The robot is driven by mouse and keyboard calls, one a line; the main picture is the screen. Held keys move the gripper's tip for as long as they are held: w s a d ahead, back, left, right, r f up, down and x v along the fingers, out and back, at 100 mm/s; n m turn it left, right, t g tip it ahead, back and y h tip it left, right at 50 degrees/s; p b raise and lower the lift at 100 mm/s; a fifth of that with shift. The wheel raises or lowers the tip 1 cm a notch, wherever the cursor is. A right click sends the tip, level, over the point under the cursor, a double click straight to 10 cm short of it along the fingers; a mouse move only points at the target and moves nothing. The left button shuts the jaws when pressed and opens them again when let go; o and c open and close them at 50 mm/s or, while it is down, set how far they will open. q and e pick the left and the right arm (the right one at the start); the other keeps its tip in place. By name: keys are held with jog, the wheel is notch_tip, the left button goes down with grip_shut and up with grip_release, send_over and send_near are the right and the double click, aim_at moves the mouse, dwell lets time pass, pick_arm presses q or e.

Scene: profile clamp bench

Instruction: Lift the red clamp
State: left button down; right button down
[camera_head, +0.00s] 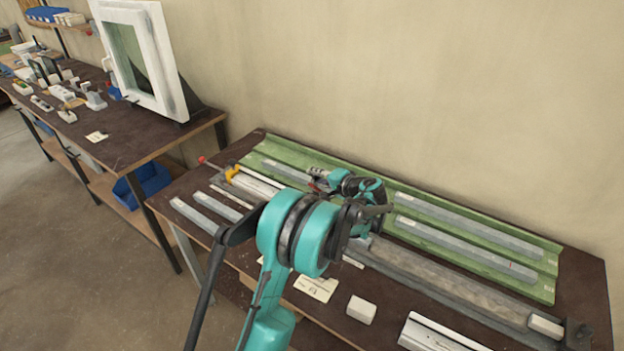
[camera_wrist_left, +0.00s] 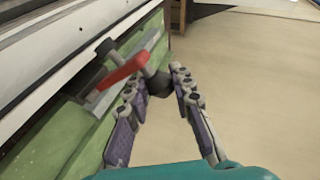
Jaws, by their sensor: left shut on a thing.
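The red clamp (camera_wrist_left: 122,72) shows in the left wrist view as a red bar joined to dark metal parts. My left gripper (camera_wrist_left: 160,80) has its two fingers on either side of the clamp's dark end and is shut on it. In the head view my left gripper (camera_head: 323,182) is over the green tray, and only a small red bit of the clamp (camera_head: 314,184) shows beside it. My arm and wrist hide the rest. I cannot tell whether the clamp touches the profile below. My right gripper is not in view.
The green tray (camera_head: 470,258) holds several grey profiles (camera_head: 465,240). A yellow and red tool (camera_head: 231,171) lies at the tray's left end. A white block (camera_head: 361,310) and a paper label (camera_head: 316,288) lie near the front edge. A wall stands behind the bench.

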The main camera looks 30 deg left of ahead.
pick_arm(q)
jog(key=shift+w+d+r+m+g+p, duration=0.1)
jog(key=shift+w+r+m+g+p, duration=0.15)
jog(key=shift+w, duration=0.25)
jog(key=shift+w+r+m+g+p, duration=0.1)
jog(key=shift+w+m+g, duration=0.25)
jog(key=shift+w, duration=0.1)
jog(key=w+f+m+g+p, duration=0.1)
jog(key=w+m+g, duration=0.2)
jog(key=w, duration=0.3)
jog(key=shift+d+f+m, duration=0.2)
jog(key=shift+d+m, duration=0.05)
jog(key=shift+m, duration=0.25)
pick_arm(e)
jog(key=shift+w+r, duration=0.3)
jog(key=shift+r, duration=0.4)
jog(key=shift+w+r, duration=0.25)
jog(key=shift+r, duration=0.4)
pick_arm(q)
jog(key=shift+w, duration=0.2)
jog(key=c, duration=1.6)
grip_release()
jog(key=shift+w+f, duration=0.1)
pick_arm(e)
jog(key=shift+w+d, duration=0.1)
